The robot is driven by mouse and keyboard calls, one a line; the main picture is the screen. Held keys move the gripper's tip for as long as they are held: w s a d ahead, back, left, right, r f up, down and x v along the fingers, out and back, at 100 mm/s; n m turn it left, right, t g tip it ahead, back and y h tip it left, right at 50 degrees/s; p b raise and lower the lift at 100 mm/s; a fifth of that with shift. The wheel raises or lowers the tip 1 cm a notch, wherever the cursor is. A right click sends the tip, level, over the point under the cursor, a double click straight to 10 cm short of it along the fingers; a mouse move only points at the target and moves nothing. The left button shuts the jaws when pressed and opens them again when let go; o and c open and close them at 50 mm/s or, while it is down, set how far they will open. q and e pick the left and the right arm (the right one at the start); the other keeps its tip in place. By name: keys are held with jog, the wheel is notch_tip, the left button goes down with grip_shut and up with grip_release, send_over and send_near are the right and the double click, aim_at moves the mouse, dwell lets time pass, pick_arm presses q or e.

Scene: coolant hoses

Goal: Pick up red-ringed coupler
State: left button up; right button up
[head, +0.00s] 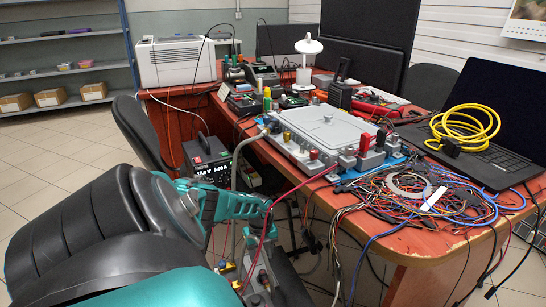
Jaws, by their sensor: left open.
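The grey lidded case (322,128) stands on the red-brown table, with several fittings along its front and right edges. A small fitting with a red top (314,155) sits on its front edge. Taller red parts (366,145) stand at its right end. I cannot tell which of these is the red-ringed coupler. My left gripper (262,207) is open, in front of the table and lower left of the case, apart from the fittings. A red cable passes by its fingertips; I see nothing held. My right gripper is not in view.
Tangled cables (425,195) cover the table's right front. A yellow coiled hose (465,128) lies on a laptop (500,150). A black meter box (207,160) stands left of the table, near a dark chair (135,130). A white lamp (308,47) stands behind the case.

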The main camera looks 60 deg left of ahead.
pick_arm(q)
jog(key=shift+w+f, duration=0.15)
jog(key=shift+f, duration=0.2)
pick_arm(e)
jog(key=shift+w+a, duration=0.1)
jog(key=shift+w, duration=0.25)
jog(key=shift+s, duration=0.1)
